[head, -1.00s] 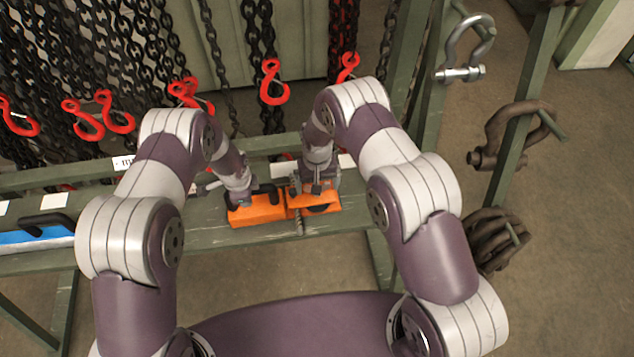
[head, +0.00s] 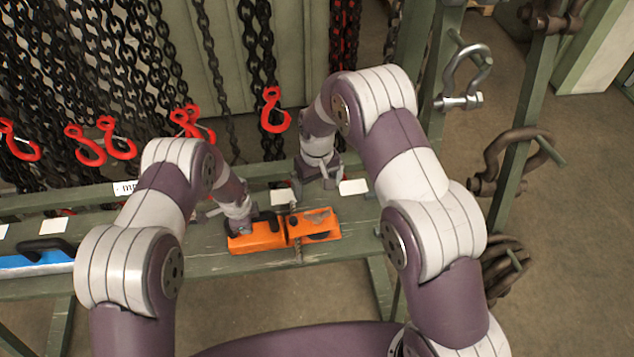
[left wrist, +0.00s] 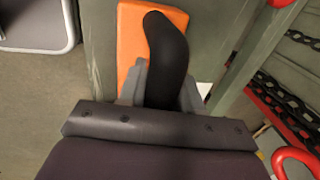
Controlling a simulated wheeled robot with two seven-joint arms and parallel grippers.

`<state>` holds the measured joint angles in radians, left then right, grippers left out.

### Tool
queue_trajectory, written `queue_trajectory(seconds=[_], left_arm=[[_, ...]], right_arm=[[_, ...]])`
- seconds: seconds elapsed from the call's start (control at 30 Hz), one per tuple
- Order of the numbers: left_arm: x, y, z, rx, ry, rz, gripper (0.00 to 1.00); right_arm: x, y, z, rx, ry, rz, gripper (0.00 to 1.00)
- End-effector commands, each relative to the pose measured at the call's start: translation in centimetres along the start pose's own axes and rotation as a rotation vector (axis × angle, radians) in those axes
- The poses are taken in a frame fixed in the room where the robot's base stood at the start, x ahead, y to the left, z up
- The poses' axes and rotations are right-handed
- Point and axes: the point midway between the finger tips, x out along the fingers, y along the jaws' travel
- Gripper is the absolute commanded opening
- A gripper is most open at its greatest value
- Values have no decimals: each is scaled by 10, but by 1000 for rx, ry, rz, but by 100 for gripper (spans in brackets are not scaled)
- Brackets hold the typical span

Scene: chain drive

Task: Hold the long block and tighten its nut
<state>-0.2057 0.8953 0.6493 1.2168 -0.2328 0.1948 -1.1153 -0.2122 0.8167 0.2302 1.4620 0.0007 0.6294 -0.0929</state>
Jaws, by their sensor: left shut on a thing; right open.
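The long orange block (head: 257,240) lies on the green bench, with a second orange part (head: 320,220) at its right end. A thin chain or rod crosses it between the two parts. Dark round fittings sit on the right part; which is the nut I cannot tell. My left gripper (head: 246,222) is shut on the block's black handle, which rises between its fingers in the left wrist view (left wrist: 167,55); orange (left wrist: 130,45) shows beside it. My right gripper (head: 315,184) is open and empty, behind and above the right part, apart from it.
Dark chains with red hooks (head: 273,110) hang behind the bench (head: 200,262). A blue tool (head: 35,262) with a black handle lies at the far left. Shackles (head: 465,80) hang on the right frame. White labels (head: 353,187) lie along the back rail.

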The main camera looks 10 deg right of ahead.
Motion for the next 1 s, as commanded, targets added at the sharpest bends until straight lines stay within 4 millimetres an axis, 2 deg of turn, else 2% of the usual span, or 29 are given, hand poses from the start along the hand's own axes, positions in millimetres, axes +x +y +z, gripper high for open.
queue_trajectory(seconds=[1.0], left_arm=[[-1, -2, 0, -1, 1, -5, 0]], right_arm=[[2, 0, -2, 2575, -4, 9, 100]])
